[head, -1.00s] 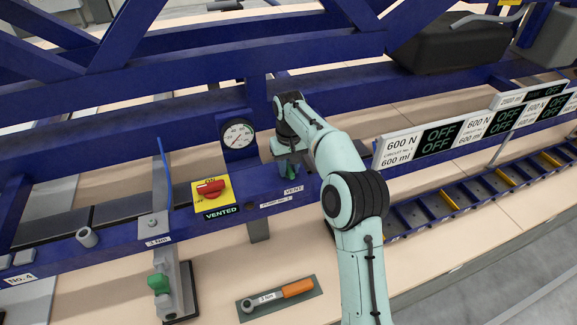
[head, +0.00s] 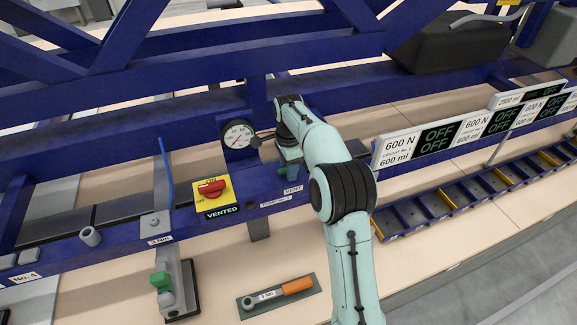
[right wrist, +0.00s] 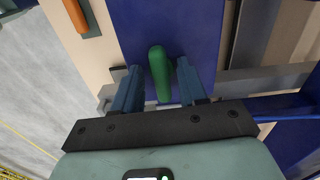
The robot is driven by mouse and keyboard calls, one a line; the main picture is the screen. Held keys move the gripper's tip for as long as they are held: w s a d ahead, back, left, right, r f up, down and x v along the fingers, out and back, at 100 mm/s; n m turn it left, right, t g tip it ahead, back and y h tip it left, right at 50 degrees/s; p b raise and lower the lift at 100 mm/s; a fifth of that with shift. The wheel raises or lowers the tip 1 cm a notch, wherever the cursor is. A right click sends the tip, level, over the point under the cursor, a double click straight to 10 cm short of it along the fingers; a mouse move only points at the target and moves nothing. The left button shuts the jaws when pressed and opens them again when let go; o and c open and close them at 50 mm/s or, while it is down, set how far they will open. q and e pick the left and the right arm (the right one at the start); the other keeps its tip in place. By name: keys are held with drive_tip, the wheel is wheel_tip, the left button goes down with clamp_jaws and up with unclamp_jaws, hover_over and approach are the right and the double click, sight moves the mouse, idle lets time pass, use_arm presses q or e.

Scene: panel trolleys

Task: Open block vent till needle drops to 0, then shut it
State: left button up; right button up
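The block vent has a green handle (right wrist: 160,74) on the blue beam, beside the label VENT (head: 292,190). In the right wrist view the handle lies between the two fingers of my right gripper (right wrist: 158,90), with a narrow gap on each side. In the head view my right gripper (head: 288,164) is at the vent and hides most of the handle. The round white gauge (head: 238,136) stands just left of the gripper; its needle is too small to read surely. A dark part overlaps the gauge's right edge. My left gripper is not in view.
A red knob (head: 211,187) on a yellow plate sits left of the vent, above a VENTED display (head: 222,212). An orange-handled tool (head: 297,286) lies on a mat below. OFF display panels (head: 438,138) stand at right. Blue trusses (head: 190,65) cross above.

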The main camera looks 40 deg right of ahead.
drive_tip(key=shift+r, duration=0.15)
wheel_tip(320, 180, up, 7)
drive_tip(key=shift+f, duration=0.1)
idle(0.4)
idle(0.4)
